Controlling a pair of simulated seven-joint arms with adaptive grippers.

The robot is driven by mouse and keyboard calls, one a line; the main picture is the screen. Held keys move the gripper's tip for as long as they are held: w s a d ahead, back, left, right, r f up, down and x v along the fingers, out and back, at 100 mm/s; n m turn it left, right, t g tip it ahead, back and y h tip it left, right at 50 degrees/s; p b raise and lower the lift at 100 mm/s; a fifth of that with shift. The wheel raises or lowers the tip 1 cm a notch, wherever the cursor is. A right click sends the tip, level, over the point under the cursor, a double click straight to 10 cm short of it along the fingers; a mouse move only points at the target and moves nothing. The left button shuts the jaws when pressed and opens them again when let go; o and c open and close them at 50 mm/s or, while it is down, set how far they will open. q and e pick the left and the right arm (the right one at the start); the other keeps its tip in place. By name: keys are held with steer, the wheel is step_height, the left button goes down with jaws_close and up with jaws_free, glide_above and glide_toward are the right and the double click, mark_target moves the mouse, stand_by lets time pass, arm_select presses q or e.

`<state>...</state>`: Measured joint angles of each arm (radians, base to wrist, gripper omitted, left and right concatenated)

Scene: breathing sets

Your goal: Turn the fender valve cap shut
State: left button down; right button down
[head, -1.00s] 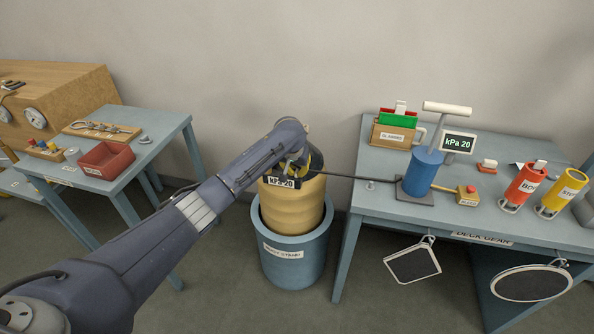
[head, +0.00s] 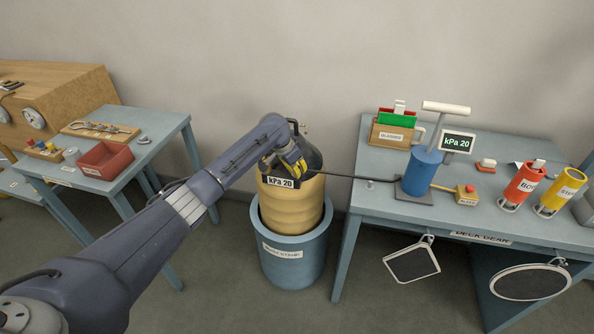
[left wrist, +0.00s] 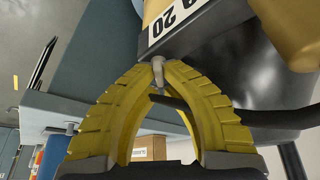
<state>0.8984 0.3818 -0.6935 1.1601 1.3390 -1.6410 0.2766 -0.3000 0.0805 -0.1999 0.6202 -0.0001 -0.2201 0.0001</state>
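The fender (head: 293,200) is a yellow ribbed cylinder with a dark top, upright in a blue stand (head: 292,262). Its plate (head: 281,182) reads kPa 20. My left gripper (head: 299,166) is at the fender's upper front, just above the plate. In the left wrist view its yellow fingers (left wrist: 159,72) arch together, with their tips on either side of a small pale valve cap (left wrist: 158,73). They look shut on it. A dark hose (left wrist: 185,108) passes between the fingers below the tips. The cap is too small to make out in the head view. My right gripper is not in view.
The dark hose (head: 350,177) runs right to a blue pump (head: 422,172) on the deck gear table (head: 385,208); a display (head: 457,142) there reads kPa 20. A left table (head: 150,150) holds a red tray (head: 104,160).

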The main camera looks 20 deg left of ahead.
arm_select(q)
steer(key=m+g, duration=0.1)
steer(key=m, duration=0.1)
steer(key=m+h, duration=0.1)
steer(key=m, duration=0.2)
steer(key=shift+s+d+m+g, duration=0.1)
steer(key=shift+s+m+g, duration=0.05)
steer(key=shift+m+g, duration=0.2)
steer(key=shift+s+m+g+h, duration=0.15)
steer(key=shift+m+g, duration=0.35)
steer(key=shift+m, duration=0.65)
steer(key=shift+m+g+h, duration=0.15)
steer(key=shift+m+g, duration=0.3)
steer(key=shift+m, duration=0.65)
steer(key=c, duration=1.5)
jaws_free()
steer(key=shift+c, duration=0.2)
